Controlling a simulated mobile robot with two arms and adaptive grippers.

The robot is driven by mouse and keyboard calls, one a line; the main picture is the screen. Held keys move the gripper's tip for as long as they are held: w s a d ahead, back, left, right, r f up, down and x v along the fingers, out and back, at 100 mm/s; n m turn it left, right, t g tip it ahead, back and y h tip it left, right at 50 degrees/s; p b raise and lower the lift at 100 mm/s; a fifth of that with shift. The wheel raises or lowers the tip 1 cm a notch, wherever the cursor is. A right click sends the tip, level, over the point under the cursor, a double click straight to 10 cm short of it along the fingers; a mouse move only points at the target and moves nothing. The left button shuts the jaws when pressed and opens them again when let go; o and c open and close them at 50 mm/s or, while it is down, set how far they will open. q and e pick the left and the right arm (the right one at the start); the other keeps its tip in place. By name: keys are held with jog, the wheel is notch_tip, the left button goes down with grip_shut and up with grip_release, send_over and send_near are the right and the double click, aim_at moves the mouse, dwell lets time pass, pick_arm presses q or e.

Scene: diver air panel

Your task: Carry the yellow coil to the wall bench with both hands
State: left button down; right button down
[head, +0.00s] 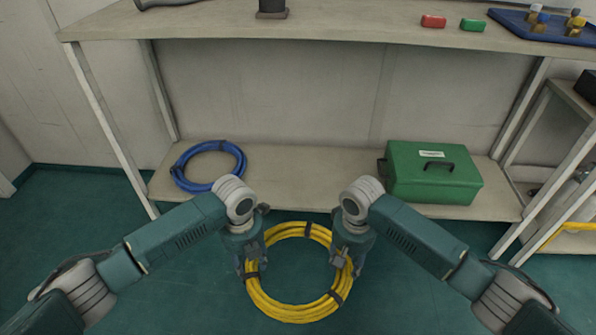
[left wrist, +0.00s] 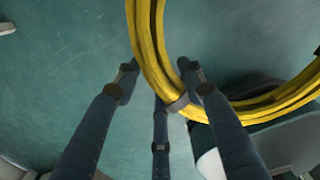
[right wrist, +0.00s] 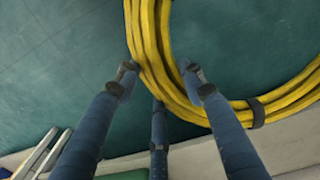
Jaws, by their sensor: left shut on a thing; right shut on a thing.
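The yellow coil (head: 290,309) is a ring of several strands with dark bands, held between my two grippers in the head view, with green floor behind it. My left gripper (head: 251,266) is shut on its left side. My right gripper (head: 344,262) is shut on its right side. The coil passes between the fingers in the left wrist view (left wrist: 146,35) and in the right wrist view (right wrist: 150,40). The wall bench (head: 330,22) stands ahead, with a top and a lower shelf (head: 320,165). The coil's height above the floor is hard to tell.
A blue hose coil (head: 238,160) lies at the left of the lower shelf and a green box (head: 425,188) at its right. The shelf between them is clear. The top carries a red block (head: 433,21), a green block (head: 472,25) and a blue tray (head: 515,27). A rack (head: 570,100) stands right.

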pick_arm(q)
jog(key=shift+a+r, duration=0.1)
jog(key=shift+r, duration=0.05)
pick_arm(e)
jog(key=shift+d+r, duration=0.1)
jog(key=shift+r, duration=0.05)
